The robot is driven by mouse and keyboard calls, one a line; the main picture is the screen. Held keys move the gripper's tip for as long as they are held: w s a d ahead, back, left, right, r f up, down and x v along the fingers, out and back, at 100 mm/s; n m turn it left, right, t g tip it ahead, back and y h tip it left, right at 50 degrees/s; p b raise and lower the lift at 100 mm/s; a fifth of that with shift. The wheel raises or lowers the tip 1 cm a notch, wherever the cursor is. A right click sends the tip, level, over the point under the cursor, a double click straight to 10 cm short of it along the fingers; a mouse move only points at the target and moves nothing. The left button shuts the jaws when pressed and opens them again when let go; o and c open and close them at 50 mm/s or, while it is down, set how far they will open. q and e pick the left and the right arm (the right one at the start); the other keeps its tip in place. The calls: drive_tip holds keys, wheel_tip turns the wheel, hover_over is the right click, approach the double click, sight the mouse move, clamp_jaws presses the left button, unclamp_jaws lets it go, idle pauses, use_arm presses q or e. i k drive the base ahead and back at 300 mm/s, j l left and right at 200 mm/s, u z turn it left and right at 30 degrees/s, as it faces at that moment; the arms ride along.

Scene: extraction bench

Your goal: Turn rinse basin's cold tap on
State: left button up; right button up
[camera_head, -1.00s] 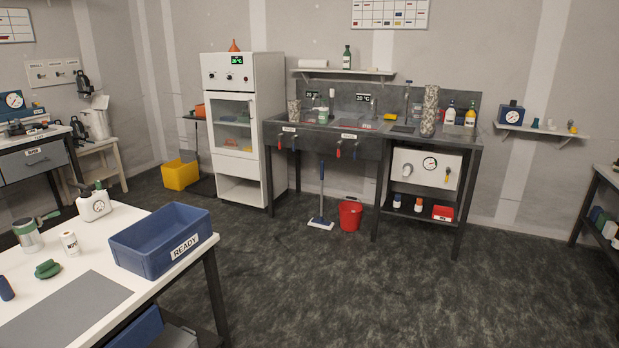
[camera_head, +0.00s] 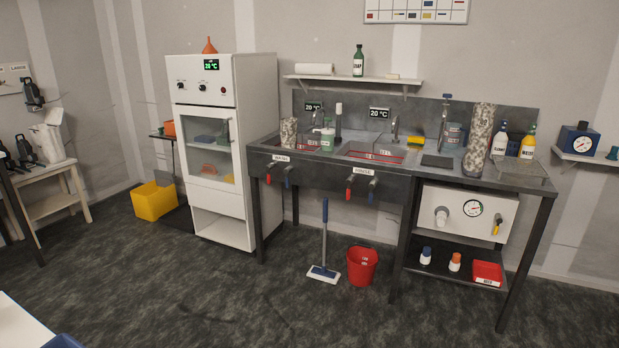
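The rinse basin (camera_head: 374,154) is the right one of two basins sunk in the grey sink bench across the room. Its label (camera_head: 363,171) reads RINSE. Under the label, on the bench front, are a red tap handle (camera_head: 350,186) and a blue tap handle (camera_head: 373,189); both hang downward. A spout (camera_head: 395,128) stands behind the basin, and a display (camera_head: 379,113) above reads 20 °C. I cannot make out any water running. Neither of my grippers is in view.
A red bucket (camera_head: 362,266) and a mop (camera_head: 324,262) stand on the floor before the sink bench. A white cabinet (camera_head: 223,215) is left of it. A white table corner (camera_head: 18,330) is at lower left. Open dark floor lies in front.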

sight(373, 184)
drive_tip(key=i+u, duration=0.1)
drive_tip(key=i, duration=0.6)
drive_tip(key=i+l, duration=0.15)
drive_tip(key=i, duration=0.5)
drive_tip(key=i+l+u, duration=0.15)
drive_tip(key=i, duration=0.55)
drive_tip(key=j, duration=0.05)
